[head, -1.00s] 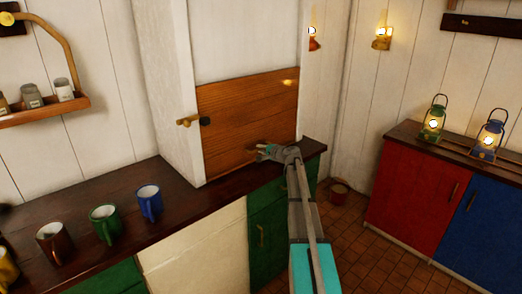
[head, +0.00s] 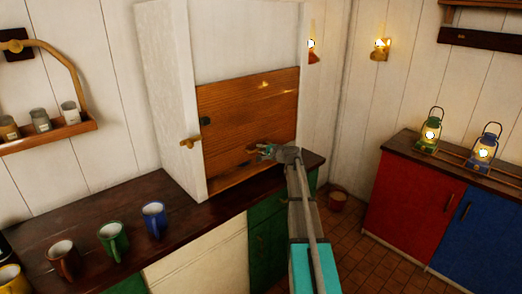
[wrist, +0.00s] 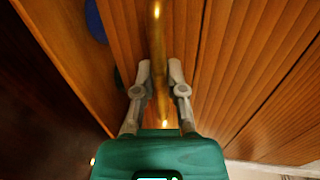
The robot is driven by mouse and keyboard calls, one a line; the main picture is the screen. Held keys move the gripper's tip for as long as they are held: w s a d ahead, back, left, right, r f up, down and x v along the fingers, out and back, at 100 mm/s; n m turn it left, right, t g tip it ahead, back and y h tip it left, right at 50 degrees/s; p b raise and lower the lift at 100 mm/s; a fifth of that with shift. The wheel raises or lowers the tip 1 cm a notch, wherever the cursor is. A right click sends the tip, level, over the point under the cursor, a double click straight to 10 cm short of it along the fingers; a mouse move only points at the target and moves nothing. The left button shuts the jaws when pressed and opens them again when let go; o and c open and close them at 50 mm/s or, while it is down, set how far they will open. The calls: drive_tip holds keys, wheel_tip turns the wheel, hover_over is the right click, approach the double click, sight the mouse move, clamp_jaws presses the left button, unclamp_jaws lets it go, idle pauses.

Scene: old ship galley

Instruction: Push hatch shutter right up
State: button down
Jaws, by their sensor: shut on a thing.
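The hatch shutter (head: 245,105) is a brown wooden panel in a white frame above the dark counter. It stands slightly raised, with a narrow gap along its bottom edge. My gripper (head: 258,151) is at the lower part of the shutter. In the wrist view, my gripper (wrist: 158,92) is shut on a brass handle (wrist: 158,50), with a finger on each side of it. The wooden panel (wrist: 235,60) fills most of that view. In the head view the handle is mostly hidden by the fingers.
A brass peg (head: 190,142) sticks out of the frame's left side. Blue (head: 154,218), green (head: 113,238) and brown (head: 63,260) mugs stand on the counter (head: 165,185) at left. Lit lanterns (head: 429,132) stand on the right cabinet. The floor between the cabinets is mostly clear.

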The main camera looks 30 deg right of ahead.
sight(255, 94)
wheel_tip(255, 94, up, 24)
drive_tip(key=p, duration=2.3)
drive_tip(key=shift+r, duration=0.25)
drive_tip(key=shift+w+d, duration=0.1)
drive_tip(key=shift+w, duration=0.05)
drive_tip(key=c, duration=0.7)
unclamp_jaws()
drive_tip(key=shift+r, duration=0.15)
drive_tip(key=shift+f, duration=0.25)
wheel_tip(255, 94, down, 30)
drive_tip(key=b, duration=2.9)
drive_tip(key=shift+r+b, duration=0.1)
drive_tip(key=shift+b, duration=0.2)
drive_tip(key=shift+s, duration=0.25)
